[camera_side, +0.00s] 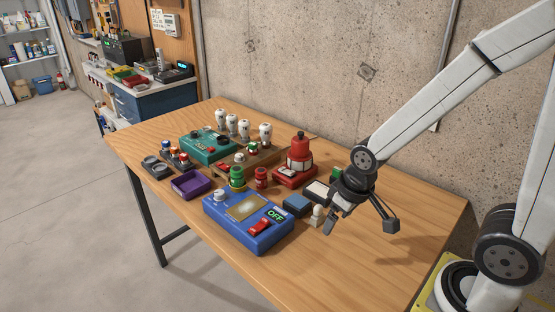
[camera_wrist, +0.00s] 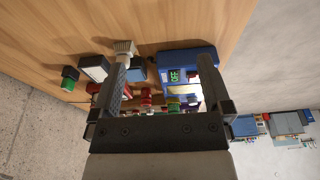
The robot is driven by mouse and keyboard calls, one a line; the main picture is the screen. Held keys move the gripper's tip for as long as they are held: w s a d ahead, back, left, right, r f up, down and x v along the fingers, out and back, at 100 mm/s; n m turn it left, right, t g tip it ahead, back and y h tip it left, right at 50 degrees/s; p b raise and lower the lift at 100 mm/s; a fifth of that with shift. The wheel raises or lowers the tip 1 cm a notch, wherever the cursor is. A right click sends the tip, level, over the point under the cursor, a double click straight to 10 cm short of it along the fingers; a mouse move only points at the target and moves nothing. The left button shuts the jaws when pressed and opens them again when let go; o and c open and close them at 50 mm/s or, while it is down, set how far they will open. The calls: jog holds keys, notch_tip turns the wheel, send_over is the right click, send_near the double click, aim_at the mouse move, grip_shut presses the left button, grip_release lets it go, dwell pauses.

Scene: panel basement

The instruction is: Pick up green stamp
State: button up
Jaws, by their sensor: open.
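My gripper (camera_side: 361,223) is open and empty above the right part of the table; its two fingers also show in the wrist view (camera_wrist: 162,68). Two green things could be the stamp. A green round piece with a knob-like top (camera_side: 237,178) stands behind the blue box, left of my gripper. A small green block (camera_side: 336,174) is partly hidden behind my gripper in the side view; what looks like the same block stands at the left in the wrist view (camera_wrist: 70,78), outside the fingers. I cannot tell which is the stamp.
A blue box marked OFF (camera_side: 247,222), a cream knobbed piece (camera_side: 318,215), a small blue block (camera_side: 297,205) and a white-topped pad (camera_side: 318,191) crowd left of my gripper. The table's right part is bare.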

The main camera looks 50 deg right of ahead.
jog(key=n+g, duration=0.3)
jog(key=n, duration=1.5)
send_near(339, 169)
notch_tip(339, 169, down, 6)
jog(key=shift+s+r, duration=0.15)
jog(key=shift+r, duration=0.05)
jog(key=shift+f, duration=0.1)
jog(key=shift+f, duration=1.2)
